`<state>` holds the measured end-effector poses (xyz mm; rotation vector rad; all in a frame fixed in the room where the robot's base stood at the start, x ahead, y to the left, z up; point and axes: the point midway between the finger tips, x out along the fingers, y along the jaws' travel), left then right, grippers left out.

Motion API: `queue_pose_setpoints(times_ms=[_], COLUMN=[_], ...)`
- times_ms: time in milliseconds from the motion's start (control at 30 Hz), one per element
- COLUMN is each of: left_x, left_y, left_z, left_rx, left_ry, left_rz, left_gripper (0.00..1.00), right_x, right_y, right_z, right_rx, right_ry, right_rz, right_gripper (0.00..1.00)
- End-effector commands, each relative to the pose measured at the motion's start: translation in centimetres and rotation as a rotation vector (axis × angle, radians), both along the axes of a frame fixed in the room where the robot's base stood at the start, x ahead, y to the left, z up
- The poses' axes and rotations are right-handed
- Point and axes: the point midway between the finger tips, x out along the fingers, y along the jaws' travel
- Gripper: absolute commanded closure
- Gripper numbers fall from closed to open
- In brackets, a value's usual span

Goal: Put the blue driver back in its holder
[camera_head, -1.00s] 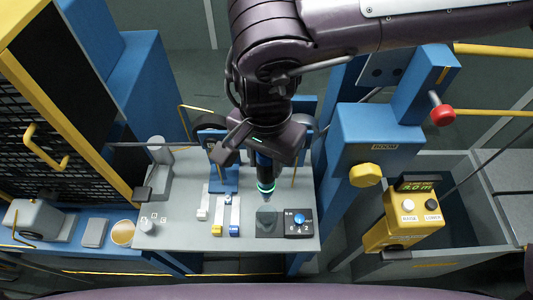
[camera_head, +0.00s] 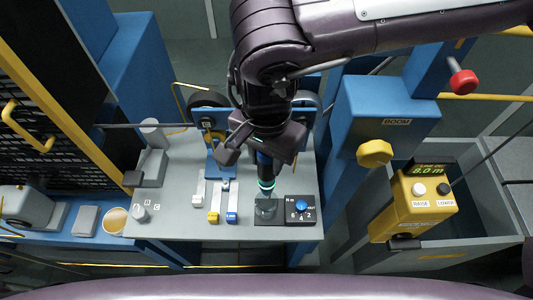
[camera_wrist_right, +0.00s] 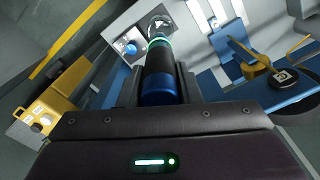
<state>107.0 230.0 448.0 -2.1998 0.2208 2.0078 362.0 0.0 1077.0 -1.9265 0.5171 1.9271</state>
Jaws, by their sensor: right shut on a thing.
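My right gripper (camera_head: 265,150) is shut on the blue driver (camera_head: 266,172), a dark tool with a blue band and a glowing teal ring, held roughly upright with its tip down. In the right wrist view the driver (camera_wrist_right: 159,75) lies between the two fingers (camera_wrist_right: 165,82), its teal ring and clear lower end pointing away. The holder appears to be the grey, see-through cup (camera_head: 266,212) on a dark pad at the console's front. The driver's lower end overlaps the cup; whether it is seated cannot be told. My left gripper is not in view.
A black box with a blue knob (camera_head: 301,205) sits right beside the cup. White, yellow and blue levers (camera_head: 215,203) stand to the left on the grey console top (camera_head: 175,212). A yellow pendant (camera_head: 424,205) reading 8.0 m and a yellow knob (camera_head: 375,153) are at right.

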Motion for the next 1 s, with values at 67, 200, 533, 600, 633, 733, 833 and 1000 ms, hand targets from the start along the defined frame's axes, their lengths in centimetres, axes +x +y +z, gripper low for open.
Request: queue_pose_setpoints(times_ms=[67,200,533,600,633,733,833,1000], left_x=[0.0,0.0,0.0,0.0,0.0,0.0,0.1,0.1], left_y=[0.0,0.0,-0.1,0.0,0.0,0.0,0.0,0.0], left_z=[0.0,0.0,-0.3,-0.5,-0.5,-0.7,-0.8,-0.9], left_rx=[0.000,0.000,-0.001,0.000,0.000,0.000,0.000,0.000], left_ry=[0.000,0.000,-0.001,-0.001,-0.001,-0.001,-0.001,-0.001], left_rz=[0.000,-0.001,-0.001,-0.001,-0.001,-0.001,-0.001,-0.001], left_gripper=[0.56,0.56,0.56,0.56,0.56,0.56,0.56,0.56], right_x=[0.0,0.0,0.0,0.0,0.0,0.0,0.0,0.0], right_y=[0.0,0.0,0.0,0.0,0.0,0.0,0.0,0.0], right_z=[0.0,0.0,-0.4,-0.5,-0.6,-0.8,-1.0,-1.1], right_rx=[0.001,0.001,0.001,0.001,0.001,0.001,0.001,0.001], right_ry=[-0.001,-0.001,-0.001,-0.001,-0.001,-0.001,-0.001,-0.001], right_rz=[0.000,0.000,0.000,0.000,0.000,0.000,0.000,0.000], right_gripper=[1.00,1.00,1.00,1.00,1.00,1.00,1.00,1.00])
